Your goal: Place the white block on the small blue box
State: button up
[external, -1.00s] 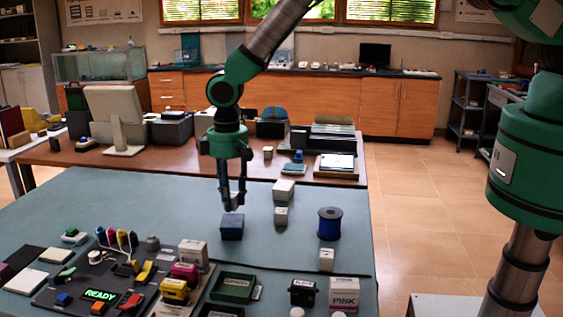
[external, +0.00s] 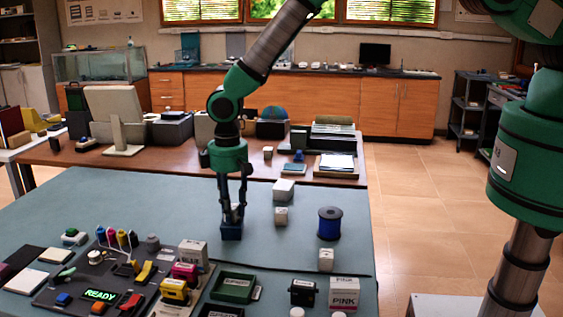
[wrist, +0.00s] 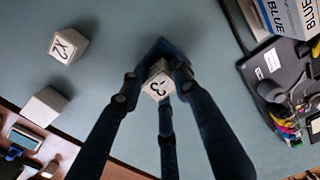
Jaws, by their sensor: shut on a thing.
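The small blue box (external: 231,231) stands on the blue-grey table, left of the other white blocks. My gripper (external: 233,210) is directly over it, pointing down. In the wrist view my gripper (wrist: 157,80) is shut on a white block (wrist: 158,88) with a dark marking, its fingers on both sides. The blue box (wrist: 163,47) shows behind the held block, partly hidden by block and fingers. The block is at the box's top; I cannot tell whether they touch.
A white block (external: 281,216), marked X2 in the wrist view (wrist: 68,46), and a larger white block (external: 284,190) stand to the right. A blue spool (external: 329,224) and another small white block (external: 326,260) are farther right. Dark panels, boxes and a green tray (external: 233,288) fill the front.

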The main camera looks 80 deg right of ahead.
jog(key=shift+f, duration=0.1)
jog(key=o, duration=1.1)
notch_tip(320, 180, up, 12)
jog(key=b, duration=0.1)
dwell(0.4)
dwell(0.8)
